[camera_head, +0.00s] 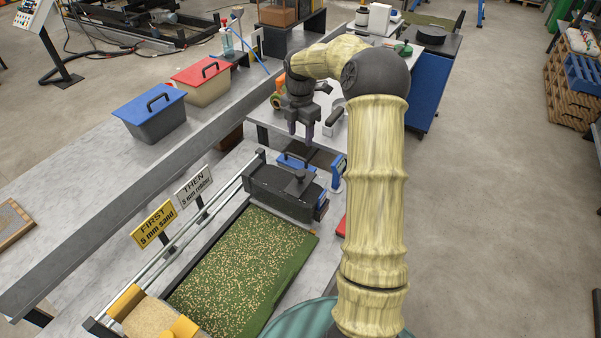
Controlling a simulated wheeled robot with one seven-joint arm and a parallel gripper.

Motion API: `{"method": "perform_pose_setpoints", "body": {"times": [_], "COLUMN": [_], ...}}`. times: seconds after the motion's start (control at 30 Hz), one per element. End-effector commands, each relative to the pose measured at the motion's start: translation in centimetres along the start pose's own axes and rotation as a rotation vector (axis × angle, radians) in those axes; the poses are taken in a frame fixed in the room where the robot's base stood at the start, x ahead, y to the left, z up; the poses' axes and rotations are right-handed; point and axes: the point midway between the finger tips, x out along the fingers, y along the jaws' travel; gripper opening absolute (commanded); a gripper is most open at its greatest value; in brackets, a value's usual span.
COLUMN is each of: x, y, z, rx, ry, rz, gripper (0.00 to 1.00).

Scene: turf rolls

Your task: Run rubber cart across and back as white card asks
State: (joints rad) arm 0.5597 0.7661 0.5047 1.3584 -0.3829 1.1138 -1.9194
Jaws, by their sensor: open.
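The white card (194,187) reads "THEN 5 mm rubber". A yellow card (154,224) beside it reads "FIRST 5 mm sand". A dark grey cart (282,192) with a black knob on top stands at the far end of the green turf (245,268); it looks like the rubber cart, though I see no label on it. A yellow and tan cart (150,318) is at the near end, partly cut off by the frame. My gripper (300,133) points down, open and empty, beyond the dark cart and apart from it.
Metal rails (180,252) run along the turf's left side. A blue-lidded tub (150,112) and a red-lidded tub (203,80) stand on the left bench. A small blue upright device (338,170) is right of the dark cart. Pale specks cover much of the turf.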

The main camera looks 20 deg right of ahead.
Motion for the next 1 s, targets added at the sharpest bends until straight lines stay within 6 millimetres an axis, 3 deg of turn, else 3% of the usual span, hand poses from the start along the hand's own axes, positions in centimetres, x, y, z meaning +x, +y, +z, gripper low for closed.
{"method": "perform_pose_setpoints", "body": {"times": [0.27,1.0], "x": [2.2,15.0], "y": [0.0,-0.1], "z": [0.0,-0.1], "rx": [-0.001,-0.002], "ry": [0.002,0.003], "rz": [-0.003,-0.003], "gripper": [0.52,0.52]}}
